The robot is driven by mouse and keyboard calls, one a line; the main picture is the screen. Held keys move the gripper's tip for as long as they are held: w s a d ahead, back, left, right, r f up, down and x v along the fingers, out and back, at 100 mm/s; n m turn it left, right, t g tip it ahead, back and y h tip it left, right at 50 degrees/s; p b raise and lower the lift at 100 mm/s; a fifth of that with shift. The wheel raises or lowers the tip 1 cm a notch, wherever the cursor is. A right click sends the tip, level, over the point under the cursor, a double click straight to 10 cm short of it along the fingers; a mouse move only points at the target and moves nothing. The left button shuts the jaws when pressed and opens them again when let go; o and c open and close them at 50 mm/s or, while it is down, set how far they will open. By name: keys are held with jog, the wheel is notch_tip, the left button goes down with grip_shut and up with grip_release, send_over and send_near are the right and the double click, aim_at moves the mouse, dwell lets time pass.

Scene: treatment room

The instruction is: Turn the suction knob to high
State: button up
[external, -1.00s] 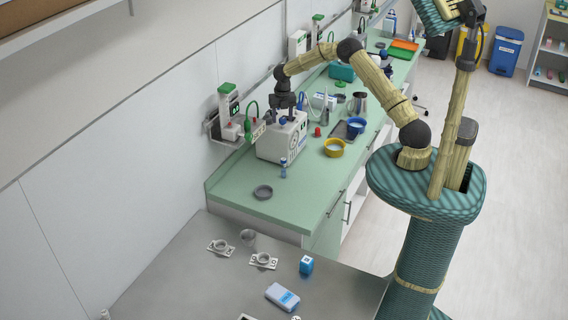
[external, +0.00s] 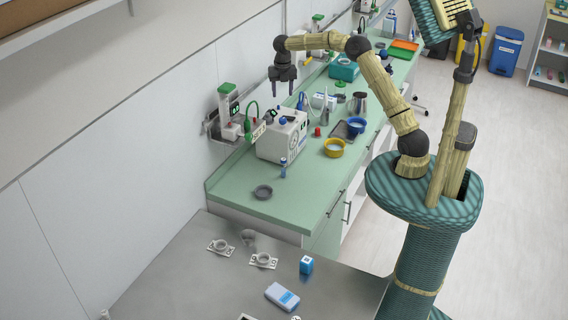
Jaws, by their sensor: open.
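A white boxy suction unit (external: 280,138) stands on the green counter (external: 235,185) near the wall, with a round gauge or dial on its front. Which small part is the suction knob, and its setting, is too small to tell. My gripper (external: 283,92) points down in the air above the suction unit, apart from it. It is open and holds nothing that I can see.
A wall-mounted unit with a green top (external: 228,105) is left of the suction unit. The front of the counter is mostly clear.

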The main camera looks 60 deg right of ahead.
notch_tip(320, 180, up, 5)
jog(key=shift+f, duration=0.15)
dwell(0.4)
jog(key=s+a+f+m+b, duration=0.2)
jog(key=s+a+f+m, duration=0.3)
jog(key=s+a+m, duration=0.55)
jog(key=s+a+f+m+t, duration=0.1)
jog(key=s+f+m, duration=0.2)
jog(key=s+m, duration=0.4)
jog(key=s+a+f+m+t, duration=0.1)
jog(key=s+f+m, duration=0.3)
jog(key=s+m, duration=0.4)
jog(key=s+a, duration=0.1)
jog(key=s, duration=0.3)
jog(key=shift+f+t+b, duration=0.15)
jog(key=shift+t+b, duration=0.15)
jog(key=shift+b, duration=0.1)
jog(key=shift+s, duration=0.1)
dwell(1.3)
